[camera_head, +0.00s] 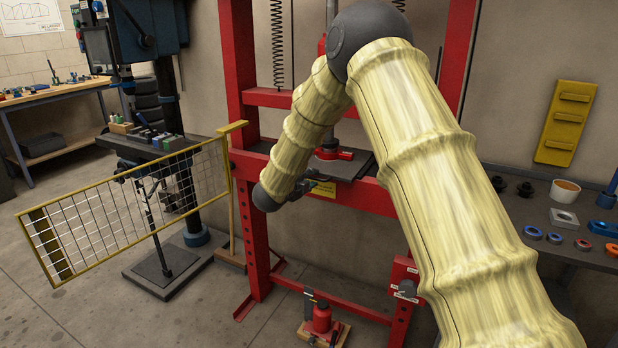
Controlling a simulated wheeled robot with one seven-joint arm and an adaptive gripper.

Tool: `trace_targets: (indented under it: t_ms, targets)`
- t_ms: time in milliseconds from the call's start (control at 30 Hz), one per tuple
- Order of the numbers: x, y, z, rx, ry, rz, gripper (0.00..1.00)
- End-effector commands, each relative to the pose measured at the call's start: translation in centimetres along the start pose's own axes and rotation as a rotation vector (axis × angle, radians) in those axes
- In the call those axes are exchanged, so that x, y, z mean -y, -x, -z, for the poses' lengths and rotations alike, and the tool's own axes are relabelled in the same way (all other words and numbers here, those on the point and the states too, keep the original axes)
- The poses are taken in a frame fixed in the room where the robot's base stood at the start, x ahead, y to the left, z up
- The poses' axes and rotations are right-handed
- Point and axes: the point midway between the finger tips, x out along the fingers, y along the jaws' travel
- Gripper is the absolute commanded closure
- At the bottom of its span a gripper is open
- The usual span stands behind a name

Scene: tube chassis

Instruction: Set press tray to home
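The red press frame (242,75) stands in the middle, behind my arm. A dark flat plate that looks like the press tray (350,168) lies at the bed level, with a red round piece (330,154) on or just above it. My arm covers part of the tray's left and right sides.
A yellow-framed mesh guard (130,213) juts out to the left of the press, in front of a drill press (150,30). A red jack (322,318) sits low inside the frame. A bench with rings and a cup (564,192) is at the right. Floor at lower left is clear.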

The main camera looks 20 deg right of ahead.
Motion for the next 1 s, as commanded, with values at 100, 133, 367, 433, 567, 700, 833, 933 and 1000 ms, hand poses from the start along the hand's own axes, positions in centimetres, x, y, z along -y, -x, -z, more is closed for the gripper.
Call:
trace_targets:
  t_ms: [100,133,367,433,567,700,833,933,1000]
  targets:
    - [0.1,1.8,-0.1,0.001,0.001,0.001,0.7]
    - [0.1,2.3,0.0,0.002,0.001,0.001,0.7]
    - [0.1,6.5,-0.1,0.002,-0.001,0.002,0.7]
    - [0.1,7.8,-0.1,0.002,0.0,0.001,0.7]
    - [0.1,9.4,0.0,0.001,0.0,0.002,0.7]
    - [0.1,10.6,0.0,0.001,-0.001,0.002,0.7]
    - [0.1,11.0,0.0,0.001,0.0,0.002,0.7]
    - [0.1,11.1,0.0,0.001,0.0,0.002,0.7]
    - [0.1,11.1,0.0,0.001,0.0,0.002,0.7]
